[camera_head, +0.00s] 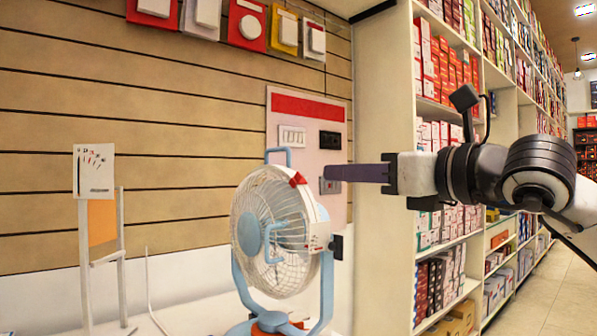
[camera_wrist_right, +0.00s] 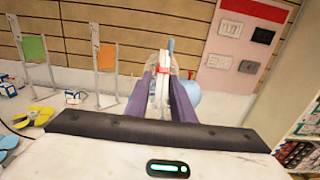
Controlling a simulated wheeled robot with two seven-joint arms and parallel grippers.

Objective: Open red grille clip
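A white and light-blue desk fan (camera_head: 325,262) stands upright on a white surface, with its round grille facing left. The red grille clip (camera_head: 298,179) sits on the upper rim of the grille, below the blue handle (camera_head: 278,152). The clip also shows as a small red spot in the right wrist view (camera_wrist_right: 163,70). My right gripper (camera_head: 328,172) points left, its tips just right of the clip and apparently apart from it. In the right wrist view its two purple fingers (camera_wrist_right: 164,88) are spread, with the fan's rim seen between them. My left gripper is not in view.
A pale panel with switches (camera_head: 308,112) is behind the fan on the slatted wall. A white stand with an orange plate (camera_head: 102,222) is at left. Tall shelves with boxes (camera_head: 440,170) line the right. Yellow and blue items (camera_wrist_right: 35,117) lie left in the wrist view.

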